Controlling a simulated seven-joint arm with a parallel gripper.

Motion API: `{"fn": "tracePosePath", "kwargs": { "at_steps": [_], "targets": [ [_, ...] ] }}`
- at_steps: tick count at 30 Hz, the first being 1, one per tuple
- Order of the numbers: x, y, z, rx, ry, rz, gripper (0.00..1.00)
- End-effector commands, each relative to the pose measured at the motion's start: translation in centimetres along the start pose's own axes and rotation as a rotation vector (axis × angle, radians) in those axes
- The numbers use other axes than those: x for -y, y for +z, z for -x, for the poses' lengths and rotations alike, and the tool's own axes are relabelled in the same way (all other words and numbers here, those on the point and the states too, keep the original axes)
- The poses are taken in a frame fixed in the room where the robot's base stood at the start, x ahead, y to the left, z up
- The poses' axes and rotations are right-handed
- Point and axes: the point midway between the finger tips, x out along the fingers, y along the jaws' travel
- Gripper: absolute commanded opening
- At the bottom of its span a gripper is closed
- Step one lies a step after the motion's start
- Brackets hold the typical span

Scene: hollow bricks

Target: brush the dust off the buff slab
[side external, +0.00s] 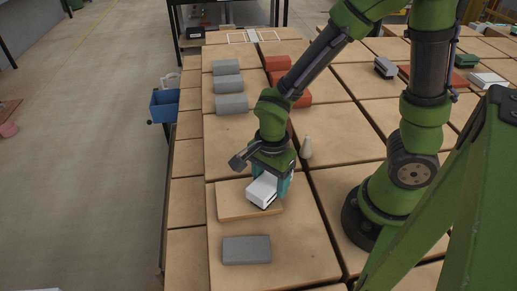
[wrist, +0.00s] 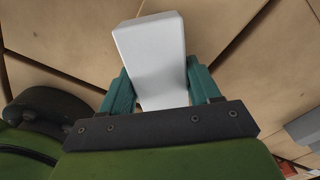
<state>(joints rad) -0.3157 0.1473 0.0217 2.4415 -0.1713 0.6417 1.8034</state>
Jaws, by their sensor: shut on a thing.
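The buff slab (side external: 232,205) lies flat on the tan tiled worktop, nearly the same colour as it. My gripper (side external: 272,182) is over the slab's right part, its teal fingers shut on a white block with a dark underside, which looks like the brush (side external: 262,188). In the wrist view the white brush (wrist: 152,55) sits between the two teal fingers of my gripper (wrist: 160,78). The brush is low over the slab; I cannot tell whether it touches. I can make out no dust on the slab's visible part. The slab's right end is partly hidden by brush and gripper.
A grey brick (side external: 246,250) lies just in front of the slab. Several grey bricks (side external: 231,104) and red bricks (side external: 277,63) lie farther back. A blue bin (side external: 164,105) is at the left edge. Worktop behind the slab is clear.

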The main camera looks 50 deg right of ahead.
Motion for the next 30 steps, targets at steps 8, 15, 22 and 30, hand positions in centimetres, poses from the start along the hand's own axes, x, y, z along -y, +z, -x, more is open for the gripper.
{"fn": "tracePosePath", "kwargs": {
  "at_steps": [8, 15, 22, 30],
  "targets": [
    [-0.4, -0.5, 2.8, 0.002, -0.004, -0.001, 0.33],
    [-0.4, -0.5, 5.0, 0.002, -0.004, 0.0, 0.33],
    [-0.4, -0.5, 7.0, 0.001, -0.004, 0.0, 0.33],
    [-0.4, -0.5, 8.3, 0.001, -0.002, -0.001, 0.33]
  ]
}}
